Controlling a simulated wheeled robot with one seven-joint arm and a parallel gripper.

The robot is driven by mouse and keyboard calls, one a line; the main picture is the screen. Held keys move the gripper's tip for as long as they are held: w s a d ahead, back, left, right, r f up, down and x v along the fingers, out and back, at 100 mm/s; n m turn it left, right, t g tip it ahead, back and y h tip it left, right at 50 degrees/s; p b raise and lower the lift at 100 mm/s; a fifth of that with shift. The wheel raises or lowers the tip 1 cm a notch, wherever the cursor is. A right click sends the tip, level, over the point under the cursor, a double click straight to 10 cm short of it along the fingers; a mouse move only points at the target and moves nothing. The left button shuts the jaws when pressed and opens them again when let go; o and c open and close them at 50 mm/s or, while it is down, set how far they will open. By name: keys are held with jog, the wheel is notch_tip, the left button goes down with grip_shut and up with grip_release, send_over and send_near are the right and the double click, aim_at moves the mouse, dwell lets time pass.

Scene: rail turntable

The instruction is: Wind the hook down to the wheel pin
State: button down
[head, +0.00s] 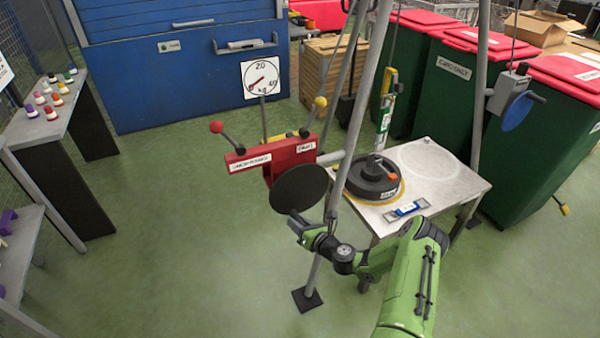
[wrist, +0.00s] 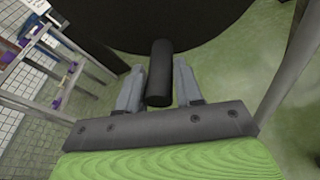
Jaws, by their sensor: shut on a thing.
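My gripper (head: 299,222) is at the lower edge of a black crank disc (head: 299,188) on the red winch housing (head: 270,158). In the wrist view, the fingers (wrist: 159,85) are shut on the disc's dark cylindrical handle (wrist: 159,68), one on each side. A hanging line carries a yellow and black piece (head: 389,82) and a green and white strip (head: 384,118) above the dark wheel (head: 374,183) on the grey table (head: 440,165). The hook and the wheel pin are too small to tell apart just above the wheel.
Tripod legs (head: 362,105) stand around the table. Levers with a red knob (head: 216,127) and a yellow knob (head: 320,102) rise from the housing. A round dial (head: 261,77) stands behind.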

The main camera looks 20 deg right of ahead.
jog(key=shift+d+f+n+h, duration=0.2)
jog(key=shift+d+n+h, duration=0.1)
jog(key=shift+d+n, duration=0.35)
jog(key=shift+d+n+g+h, duration=0.3)
jog(key=shift+d+n+h, duration=0.1)
jog(key=shift+d+n, duration=0.45)
jog(key=shift+d, duration=0.1)
jog(key=shift+d+r+n+h+p, duration=0.1)
jog(key=shift+d+n+h+p, duration=0.35)
jog(key=shift+d+n, duration=0.4)
jog(key=shift+d, duration=0.1)
jog(key=shift+d+r+n+h, duration=0.35)
jog(key=shift+d+n+h, duration=0.2)
jog(key=shift+d+n, duration=0.3)
